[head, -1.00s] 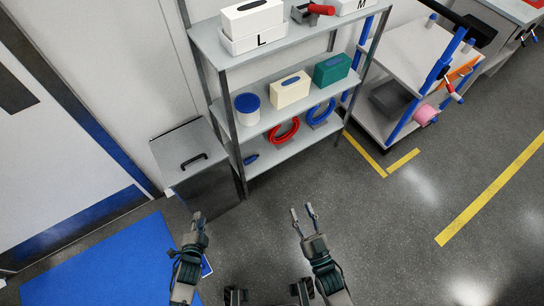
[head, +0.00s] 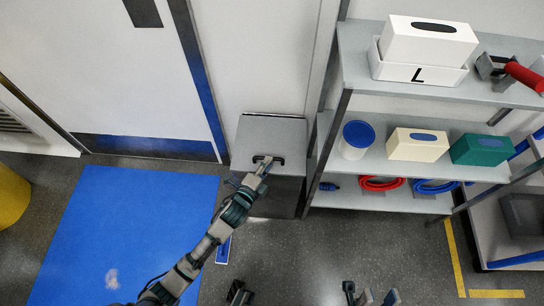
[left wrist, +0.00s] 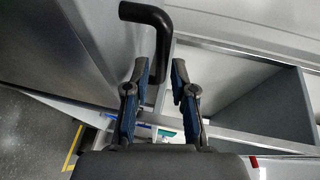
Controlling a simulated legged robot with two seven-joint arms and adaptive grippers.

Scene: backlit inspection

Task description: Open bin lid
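The grey bin (head: 272,192) stands against the wall, left of the shelf. Its flat grey lid (head: 280,132) looks closed and carries a black bar handle (head: 282,160). My left gripper (head: 262,168) is at the handle, covering part of it. In the left wrist view, my left gripper (left wrist: 159,70) has its two fingers apart, with one end of the black handle (left wrist: 150,14) reaching between their tips. I cannot tell whether a finger touches it.
The metal shelf (head: 430,107) with boxes, a white tub (head: 355,140) and hose coils stands close to the bin's right. A blue mat (head: 120,225) lies on the floor at left, before the door (head: 100,70).

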